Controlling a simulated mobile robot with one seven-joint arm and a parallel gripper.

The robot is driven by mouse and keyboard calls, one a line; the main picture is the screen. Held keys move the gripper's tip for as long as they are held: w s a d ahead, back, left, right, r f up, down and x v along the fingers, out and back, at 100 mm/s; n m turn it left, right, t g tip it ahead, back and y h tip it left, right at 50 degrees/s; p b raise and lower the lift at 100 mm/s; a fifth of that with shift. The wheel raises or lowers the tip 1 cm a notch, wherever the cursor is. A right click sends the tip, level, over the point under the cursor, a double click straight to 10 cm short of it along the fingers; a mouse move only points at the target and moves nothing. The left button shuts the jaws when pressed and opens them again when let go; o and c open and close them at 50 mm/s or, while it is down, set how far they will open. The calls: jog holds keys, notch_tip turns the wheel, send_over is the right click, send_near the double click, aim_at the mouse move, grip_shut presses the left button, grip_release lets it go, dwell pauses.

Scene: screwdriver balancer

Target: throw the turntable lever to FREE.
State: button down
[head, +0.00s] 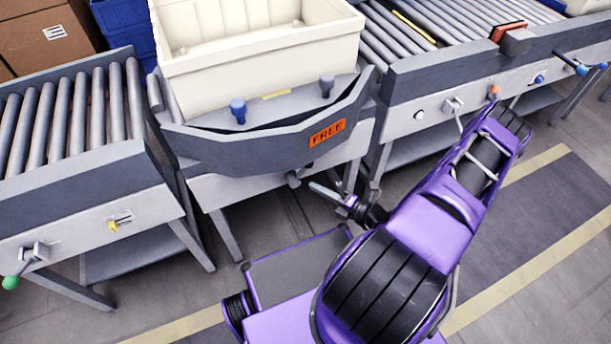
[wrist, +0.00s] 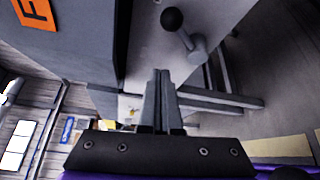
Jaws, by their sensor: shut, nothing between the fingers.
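The turntable (head: 230,150) is a grey deck with a front apron that carries an orange FREE label (head: 327,132). The label is partly cut off in the wrist view (wrist: 35,12). A lever with a black ball knob (wrist: 172,20) and a grey pivot (wrist: 198,52) sits on the pale panel below the apron. In the head view only a small dark part of the lever (head: 293,180) shows under the apron. My gripper (head: 314,187) is shut and empty, just right of and below the lever. Its fingertips show in the wrist view (wrist: 161,75), apart from the knob.
Roller conveyors lie left (head: 70,110) and right (head: 445,60). Turntable legs stand near my gripper.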

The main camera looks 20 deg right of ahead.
jog(key=shift+s+d+f, duration=0.2)
jog(key=shift+s+d, duration=0.1)
jog(key=shift+s, duration=0.25)
jog(key=shift+s+d+f, duration=0.2)
jog(key=shift+s+d, duration=0.05)
jog(key=shift+s, duration=0.25)
